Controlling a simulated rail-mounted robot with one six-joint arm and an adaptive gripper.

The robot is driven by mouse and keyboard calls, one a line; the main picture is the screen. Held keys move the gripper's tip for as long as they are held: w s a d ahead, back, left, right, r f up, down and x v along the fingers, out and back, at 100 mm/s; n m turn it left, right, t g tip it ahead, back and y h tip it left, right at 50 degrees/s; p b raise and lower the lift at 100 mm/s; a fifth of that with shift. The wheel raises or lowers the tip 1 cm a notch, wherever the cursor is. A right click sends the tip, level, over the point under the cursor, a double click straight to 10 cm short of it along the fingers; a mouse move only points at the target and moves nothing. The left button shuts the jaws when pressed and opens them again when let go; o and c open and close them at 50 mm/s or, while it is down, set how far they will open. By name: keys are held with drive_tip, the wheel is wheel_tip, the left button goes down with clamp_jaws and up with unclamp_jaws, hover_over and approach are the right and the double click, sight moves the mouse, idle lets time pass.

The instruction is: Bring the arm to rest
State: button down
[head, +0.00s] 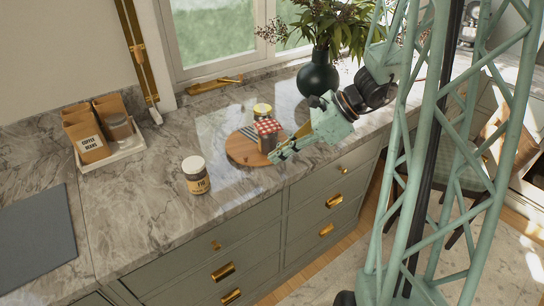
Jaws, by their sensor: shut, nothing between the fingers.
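My gripper (279,152) is pale green and reaches in from the right over the marble counter. Its fingers are shut with nothing between them. The fingertips are close to a jar with a red checked lid (268,127) on a round wooden board (238,149). I cannot tell whether they touch it. The arm slants up and to the right from the gripper, with a dark wrist joint in front of the counter's back part.
A white-lidded jar (195,176) stands alone nearer the front. A dark vase with leaves (318,76) is behind my arm. A tray (112,151) holds coffee bags at left.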

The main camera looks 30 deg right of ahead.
drive_tip(key=shift+s+r, duration=0.15)
drive_tip(key=shift+r, duration=0.05)
idle(0.6)
drive_tip(key=s+a+r+n+g+h+p, duration=0.1)
drive_tip(key=s+a+r+n+g, duration=0.1)
drive_tip(key=s+a+r+n, duration=0.6)
drive_tip(key=s+a+r+n+g+h, duration=0.1)
drive_tip(key=s+a+r+n+g, duration=0.1)
drive_tip(key=s+a+r+n, duration=0.65)
drive_tip(key=s+r+n+t+h, duration=0.2)
drive_tip(key=s+r+n+h, duration=0.3)
drive_tip(key=s+n, duration=0.3)
drive_tip(key=shift+s+d+r+t+b, duration=0.15)
drive_tip(key=shift+s+r+t+b, duration=0.3)
drive_tip(key=shift+s+r, duration=0.45)
